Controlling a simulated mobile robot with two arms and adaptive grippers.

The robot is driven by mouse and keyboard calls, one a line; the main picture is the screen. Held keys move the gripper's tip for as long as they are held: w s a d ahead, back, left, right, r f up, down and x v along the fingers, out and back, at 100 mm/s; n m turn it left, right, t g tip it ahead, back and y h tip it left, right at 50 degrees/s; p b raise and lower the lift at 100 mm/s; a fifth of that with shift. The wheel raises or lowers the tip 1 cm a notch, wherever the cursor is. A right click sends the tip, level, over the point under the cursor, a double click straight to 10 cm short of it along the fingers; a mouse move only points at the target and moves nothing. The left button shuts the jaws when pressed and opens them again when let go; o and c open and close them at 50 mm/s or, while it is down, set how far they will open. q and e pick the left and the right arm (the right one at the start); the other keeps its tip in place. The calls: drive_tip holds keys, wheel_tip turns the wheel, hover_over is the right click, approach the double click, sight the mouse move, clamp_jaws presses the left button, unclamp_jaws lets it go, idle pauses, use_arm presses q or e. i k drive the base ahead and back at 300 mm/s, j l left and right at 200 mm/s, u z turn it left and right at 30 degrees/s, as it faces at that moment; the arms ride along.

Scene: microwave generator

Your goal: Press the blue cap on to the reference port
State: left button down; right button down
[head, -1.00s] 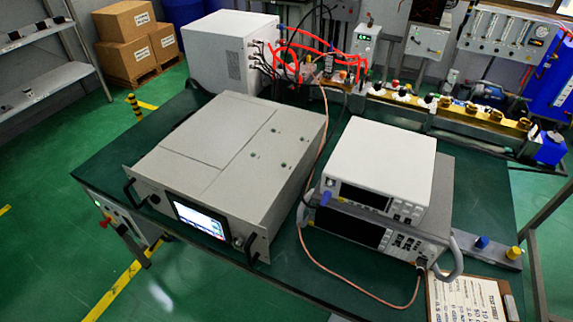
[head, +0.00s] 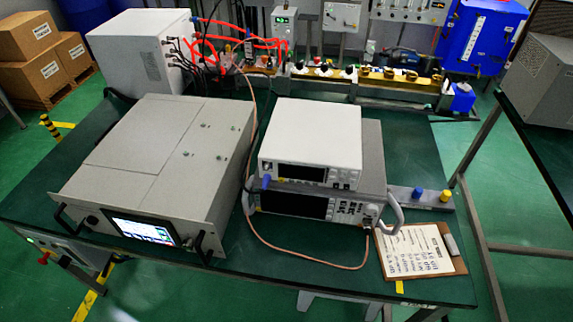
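A blue cap (head: 418,194) stands on a grey strip (head: 432,208) at the right side of the green table, beside a yellow cap (head: 445,195). A white instrument (head: 310,140) sits on top of a wider grey instrument (head: 318,205). A blue fitting (head: 266,182) shows at the left of the white instrument's front; what it is joined to is too small to tell. I cannot make out which connector is the reference port. Neither of my grippers is in view.
A large grey rack unit (head: 165,150) with a lit screen fills the table's left. An orange cable (head: 300,258) loops in front of the instruments. A clipboard (head: 422,252) lies at the front right. A brass pipe assembly (head: 370,80) runs along the back.

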sight(417, 192)
drive_tip(key=z, duration=1.2)
drive_tip(key=i+l+u, duration=0.2)
drive_tip(key=l, duration=0.6)
drive_tip(key=i+l+u, duration=0.2)
drive_tip(key=l, duration=0.65)
drive_tip(key=l+u, duration=0.2)
drive_tip(key=l, duration=0.6)
drive_tip(key=k, duration=0.05)
